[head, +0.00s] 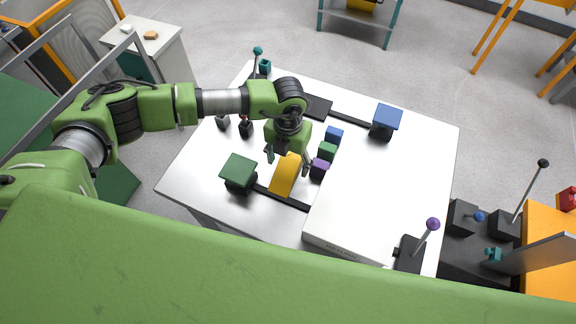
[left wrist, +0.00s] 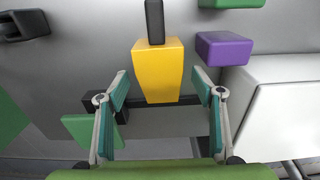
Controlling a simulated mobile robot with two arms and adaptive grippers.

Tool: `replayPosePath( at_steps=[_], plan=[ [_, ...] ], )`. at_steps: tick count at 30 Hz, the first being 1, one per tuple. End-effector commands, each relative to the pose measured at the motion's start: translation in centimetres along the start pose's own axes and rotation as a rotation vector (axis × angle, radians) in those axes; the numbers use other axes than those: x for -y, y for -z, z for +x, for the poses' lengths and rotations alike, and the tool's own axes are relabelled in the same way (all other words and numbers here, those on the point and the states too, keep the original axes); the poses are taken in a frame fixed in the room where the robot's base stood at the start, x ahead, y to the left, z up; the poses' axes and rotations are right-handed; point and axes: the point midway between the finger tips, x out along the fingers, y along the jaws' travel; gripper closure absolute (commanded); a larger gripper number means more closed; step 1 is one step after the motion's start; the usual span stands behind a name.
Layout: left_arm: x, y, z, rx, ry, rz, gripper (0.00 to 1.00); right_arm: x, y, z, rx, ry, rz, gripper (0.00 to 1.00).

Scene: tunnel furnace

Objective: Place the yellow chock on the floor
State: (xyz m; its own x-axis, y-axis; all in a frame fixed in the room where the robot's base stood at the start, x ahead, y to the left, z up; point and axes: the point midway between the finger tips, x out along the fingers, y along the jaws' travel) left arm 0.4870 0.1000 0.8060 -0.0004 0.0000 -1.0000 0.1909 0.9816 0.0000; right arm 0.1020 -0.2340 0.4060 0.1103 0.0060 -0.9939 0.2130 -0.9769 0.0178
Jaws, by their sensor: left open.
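The yellow chock (head: 286,174) sits on the white table, over a black rail, in front of my left gripper. In the left wrist view the yellow chock (left wrist: 158,75) lies ahead, centred between the fingers, with a dark upright piece at its far end. My left gripper (head: 287,160) is open, with one finger on each side of the chock. In the left wrist view the fingers (left wrist: 162,90) are spread and look clear of the chock. The floor (head: 420,75) is grey and surrounds the table. My right gripper does not show.
A green block (head: 239,170) stands left of the chock. Purple (head: 320,168), green (head: 327,151) and blue (head: 334,134) blocks stand to its right, beside the white box (head: 365,215). A blue-topped block (head: 386,119) is farther back. Several levers stand at the right.

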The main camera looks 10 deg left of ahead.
Motion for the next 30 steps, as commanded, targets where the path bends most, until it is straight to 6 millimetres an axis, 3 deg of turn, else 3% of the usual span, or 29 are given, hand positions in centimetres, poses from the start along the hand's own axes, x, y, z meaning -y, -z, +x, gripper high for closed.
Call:
replayPosePath(
  at_steps=[5, 12, 19, 21, 30],
  plan=[
    [0.0, 0.0, 1.9, -0.001, 0.001, -0.001, 0.39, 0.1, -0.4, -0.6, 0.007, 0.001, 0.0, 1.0],
    [0.0, 0.0, 2.1, 0.001, 0.001, 0.0, 0.39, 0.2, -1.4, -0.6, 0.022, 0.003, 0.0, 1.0],
    [0.0, 0.0, 2.1, 0.0, 0.001, 0.0, 0.94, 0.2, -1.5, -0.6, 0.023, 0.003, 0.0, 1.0],
    [0.0, -0.1, 2.0, 0.002, 0.002, 0.0, 0.99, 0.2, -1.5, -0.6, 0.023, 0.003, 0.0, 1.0],
    [0.0, -0.1, 1.8, 0.003, 0.002, -0.001, 0.99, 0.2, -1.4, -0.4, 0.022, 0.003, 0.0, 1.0]
  ],
)
